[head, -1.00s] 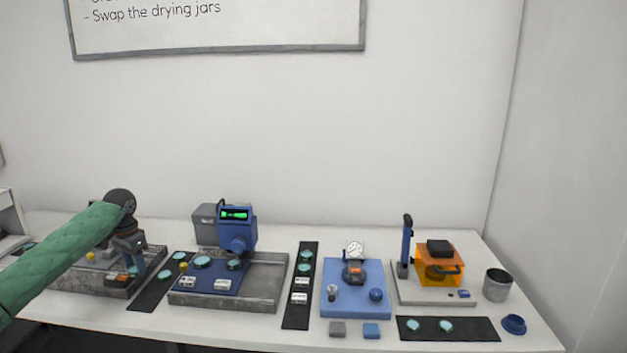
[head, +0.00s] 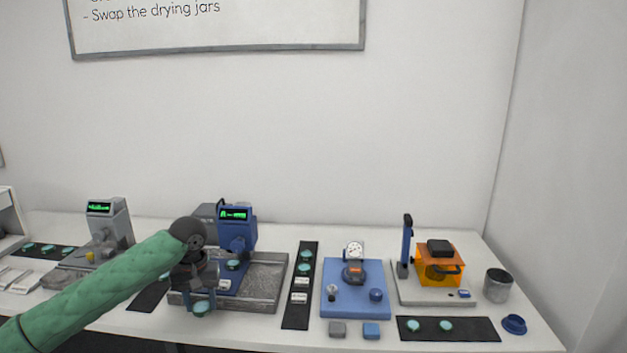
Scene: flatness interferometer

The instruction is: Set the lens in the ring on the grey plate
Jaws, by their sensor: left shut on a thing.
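My left gripper (head: 201,303) is shut on a teal lens (head: 201,309), which hangs at its fingertips in front of the blue instrument. The lens appears above the front edge of that instrument's grey stone base (head: 262,285). The grey instrument (head: 110,222) stands at the left, and my green-sleeved left arm covers much of its base. I cannot make out the ring or be sure which surface is the grey plate. Another teal lens (head: 233,265) sits under the blue instrument's head (head: 236,232). My right gripper is out of view.
A black strip (head: 289,317) with lenses and labels lies right of the blue instrument. Further right stand a blue base (head: 343,303) with a dial gauge, an orange-boxed stand (head: 440,270), a metal cup (head: 498,284) and another black strip (head: 480,328) with lenses.

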